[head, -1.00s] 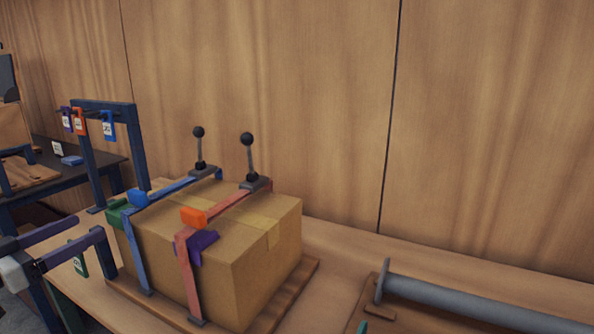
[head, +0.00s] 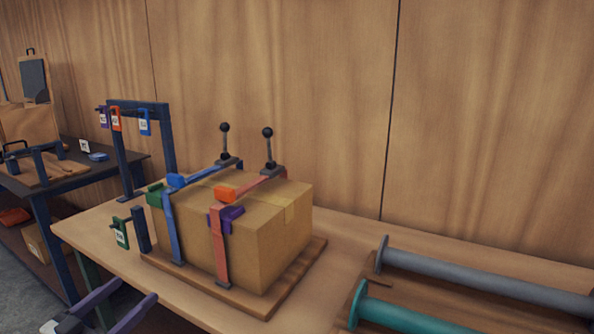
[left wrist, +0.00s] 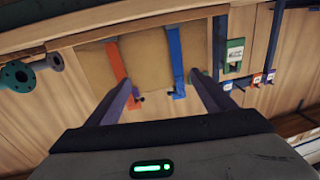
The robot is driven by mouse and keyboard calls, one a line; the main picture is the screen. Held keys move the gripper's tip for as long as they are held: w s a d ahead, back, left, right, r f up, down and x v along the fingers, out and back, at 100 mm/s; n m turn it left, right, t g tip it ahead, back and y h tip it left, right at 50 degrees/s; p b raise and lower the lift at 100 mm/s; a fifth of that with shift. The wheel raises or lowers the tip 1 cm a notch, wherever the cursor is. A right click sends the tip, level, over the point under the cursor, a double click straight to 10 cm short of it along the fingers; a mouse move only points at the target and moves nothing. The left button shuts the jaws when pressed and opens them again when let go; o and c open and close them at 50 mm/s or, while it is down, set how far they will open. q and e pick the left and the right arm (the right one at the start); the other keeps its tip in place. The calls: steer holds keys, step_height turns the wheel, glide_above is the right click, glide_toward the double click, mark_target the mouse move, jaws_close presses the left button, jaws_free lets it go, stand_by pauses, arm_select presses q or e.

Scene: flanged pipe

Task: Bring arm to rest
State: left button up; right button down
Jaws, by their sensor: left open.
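My left gripper (head: 138,289) is at the bottom left of the head view, in front of the table's near edge. Its two purple fingers are apart with nothing between them. In the left wrist view the open fingers (left wrist: 162,82) point toward the strapped cardboard box (left wrist: 144,60), with a visible gap to it in the head view. The box (head: 285,245) sits on a wooden board, with a blue strap (head: 172,225) and a red strap (head: 219,255) around it. My right gripper is not in view.
A grey flanged pipe (head: 470,275) and a teal flanged pipe (head: 400,318) lie at the right of the table (head: 85,232). A blue rack (head: 168,145) with coloured tags stands behind the box. A dark side table (head: 70,183) is at the left. A green tag (head: 121,233) hangs near the box.

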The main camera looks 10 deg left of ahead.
arm_select(q)
steer(key=s+d+f+n+g+y, duration=0.1)
steer(key=s+d+f+g, duration=0.8)
steer(key=s+d+f, duration=1.7)
steer(key=shift+s+d+f+y, duration=0.15)
steer(key=shift+s+f+y, duration=0.1)
steer(key=shift+f+y, duration=0.25)
